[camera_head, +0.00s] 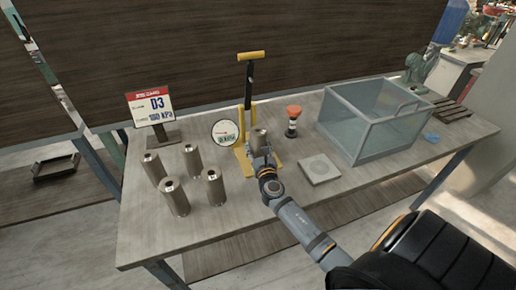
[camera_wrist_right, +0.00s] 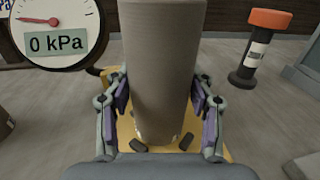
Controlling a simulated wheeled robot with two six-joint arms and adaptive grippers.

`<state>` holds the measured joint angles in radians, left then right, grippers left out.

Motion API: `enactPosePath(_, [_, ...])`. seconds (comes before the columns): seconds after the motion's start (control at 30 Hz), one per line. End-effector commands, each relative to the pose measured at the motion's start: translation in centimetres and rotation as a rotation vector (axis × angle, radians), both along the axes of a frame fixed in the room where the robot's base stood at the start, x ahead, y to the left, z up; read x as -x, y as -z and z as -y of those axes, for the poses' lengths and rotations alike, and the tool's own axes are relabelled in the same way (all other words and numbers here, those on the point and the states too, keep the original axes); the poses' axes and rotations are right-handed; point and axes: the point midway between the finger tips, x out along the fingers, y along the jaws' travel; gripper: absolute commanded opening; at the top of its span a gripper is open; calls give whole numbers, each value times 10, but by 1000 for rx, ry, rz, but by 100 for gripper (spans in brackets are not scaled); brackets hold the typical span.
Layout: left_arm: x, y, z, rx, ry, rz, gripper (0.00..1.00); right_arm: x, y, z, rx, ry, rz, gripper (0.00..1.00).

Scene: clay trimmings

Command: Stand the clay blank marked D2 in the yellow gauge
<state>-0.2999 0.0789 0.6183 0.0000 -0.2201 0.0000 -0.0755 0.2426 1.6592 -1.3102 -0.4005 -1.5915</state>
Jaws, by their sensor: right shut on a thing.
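My right gripper (camera_head: 262,154) is shut on a grey-brown clay blank (camera_head: 259,138), which is upright at the yellow gauge. In the right wrist view the blank (camera_wrist_right: 158,60) fills the middle between both fingers (camera_wrist_right: 158,100). Its lower end is over the yellow base (camera_wrist_right: 210,153), by small dark pegs (camera_wrist_right: 186,141); I cannot tell whether it touches the base. No mark on the blank is readable. The yellow gauge (camera_head: 246,105) has a yellow top handle and a round dial (camera_head: 225,132), which reads 0 kPa in the wrist view (camera_wrist_right: 55,43). My left gripper is not in view.
Several similar blanks (camera_head: 174,197) stand at the left of the table. A sign (camera_head: 150,104) behind them reads D3, 180 kPa or similar. An orange-topped tool (camera_head: 293,120), a square grey slab (camera_head: 320,169) and a clear box (camera_head: 371,118) are to the right. The front middle is clear.

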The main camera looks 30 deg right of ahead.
Motion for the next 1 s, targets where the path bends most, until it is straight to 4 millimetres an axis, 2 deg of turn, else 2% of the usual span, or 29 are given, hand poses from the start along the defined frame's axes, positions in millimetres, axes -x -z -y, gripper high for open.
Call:
enactPosePath(0.23, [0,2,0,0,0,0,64,0,1,0,1,0,2,0])
enactPosePath(0.27, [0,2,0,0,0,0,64,0,3,0,1,1,-1,56])
enactPosePath(0.4, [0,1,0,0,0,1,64,0,2,0,0,1,-1,75])
enactPosePath(0.43, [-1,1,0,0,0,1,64,0,2,0,0,1,-1,77])
enactPosePath(0.77, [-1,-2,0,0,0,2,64,0,-2,0,0,1,-1,77])
enactPosePath(0.87, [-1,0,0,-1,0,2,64,11,1,-4,-1,1,-3,77])
enactPosePath(1.0, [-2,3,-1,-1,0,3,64,42,3,-16,-1,0,-4,77])
